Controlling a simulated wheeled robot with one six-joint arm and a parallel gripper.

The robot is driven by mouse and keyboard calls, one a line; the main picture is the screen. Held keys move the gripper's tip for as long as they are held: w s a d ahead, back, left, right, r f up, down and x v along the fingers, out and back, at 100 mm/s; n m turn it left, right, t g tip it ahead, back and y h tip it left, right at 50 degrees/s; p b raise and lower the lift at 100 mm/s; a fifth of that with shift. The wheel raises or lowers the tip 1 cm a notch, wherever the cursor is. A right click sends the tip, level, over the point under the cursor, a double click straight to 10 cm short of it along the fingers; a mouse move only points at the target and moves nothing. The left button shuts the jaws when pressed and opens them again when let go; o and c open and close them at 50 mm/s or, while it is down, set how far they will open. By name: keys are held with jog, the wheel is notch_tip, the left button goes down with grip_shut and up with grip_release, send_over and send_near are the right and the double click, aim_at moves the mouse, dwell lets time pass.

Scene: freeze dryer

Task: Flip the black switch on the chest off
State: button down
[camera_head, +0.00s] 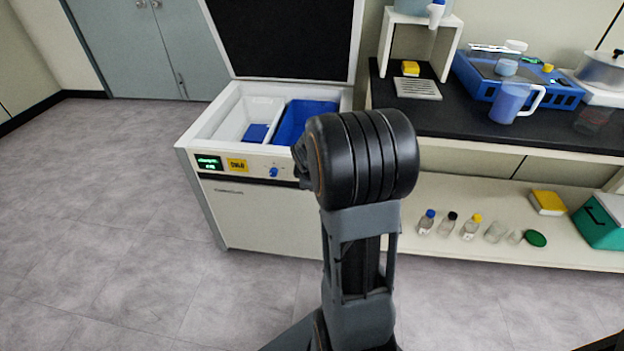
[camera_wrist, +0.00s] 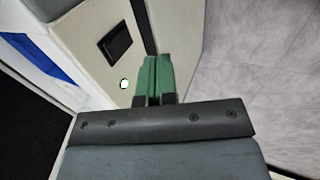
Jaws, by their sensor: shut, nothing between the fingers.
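The white chest (camera_head: 255,217) stands with its lid open in the head view, left of my arm. In the wrist view the black switch (camera_wrist: 116,42) sits in a dark frame on the chest's pale panel (camera_wrist: 90,62). In the head view my arm hides that part of the panel. My gripper (camera_wrist: 156,62) has green fingers that are shut together and empty. The fingertips appear to the right of and below the switch in the wrist view, close to the panel. I cannot tell whether they touch the panel.
A small lit round light (camera_wrist: 125,84) is below the switch in the wrist view. A black-topped bench (camera_head: 455,112) stands right; floor is clear left.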

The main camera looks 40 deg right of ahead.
jog(key=shift+w+d+f+b, duration=0.15)
jog(key=shift+w+d+f, duration=0.1)
jog(key=shift+w+d, duration=0.35)
jog(key=shift+w+d+f+b, duration=0.2)
jog(key=shift+w+d+f, duration=0.1)
jog(key=shift+w+d, duration=0.3)
jog(key=shift+w+d+f+b, duration=0.15)
jog(key=shift+w+d+f, duration=0.1)
jog(key=shift+w+d, duration=0.3)
